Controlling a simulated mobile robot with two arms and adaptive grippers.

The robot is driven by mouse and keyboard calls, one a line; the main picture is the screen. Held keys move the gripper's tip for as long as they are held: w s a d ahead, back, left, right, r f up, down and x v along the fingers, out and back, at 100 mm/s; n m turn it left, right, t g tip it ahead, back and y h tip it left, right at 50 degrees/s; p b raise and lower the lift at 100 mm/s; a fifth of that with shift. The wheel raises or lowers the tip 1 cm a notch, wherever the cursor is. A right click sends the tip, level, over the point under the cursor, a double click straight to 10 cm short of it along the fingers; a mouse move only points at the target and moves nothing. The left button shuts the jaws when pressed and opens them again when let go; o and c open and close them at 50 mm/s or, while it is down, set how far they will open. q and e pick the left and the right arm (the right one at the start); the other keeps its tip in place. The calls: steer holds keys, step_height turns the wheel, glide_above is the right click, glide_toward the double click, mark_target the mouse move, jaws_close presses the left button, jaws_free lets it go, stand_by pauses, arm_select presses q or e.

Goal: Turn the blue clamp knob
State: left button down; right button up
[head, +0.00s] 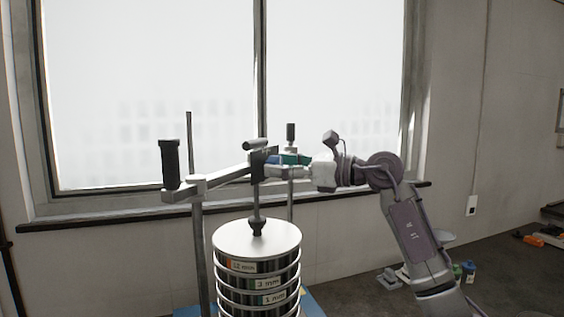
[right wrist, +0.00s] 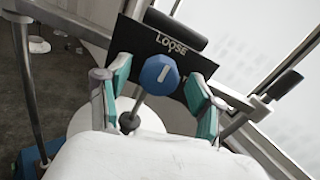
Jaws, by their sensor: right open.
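The blue clamp knob (right wrist: 158,74) shows in the right wrist view as a faceted knob with a short white mark, in front of a black plate (right wrist: 172,50) reading "LOOSE". My right gripper (right wrist: 157,84) is open, its green-padded fingers on either side of the knob with visible gaps; no contact shows. In the head view the knob (head: 273,158) is a small blue patch at the clamp bar, partly hidden by my right gripper (head: 290,160), which reaches in from the right. My left gripper is not in view.
A stack of round sieves (head: 257,240) with labelled rings stands under the clamp rod. The clamp bar (head: 228,176) spans metal posts, with a black handle (head: 169,164) at left. A window is behind. Small items lie on the floor at right.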

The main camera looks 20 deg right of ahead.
steer(key=c, duration=1.1)
steer(key=shift+c, duration=0.2)
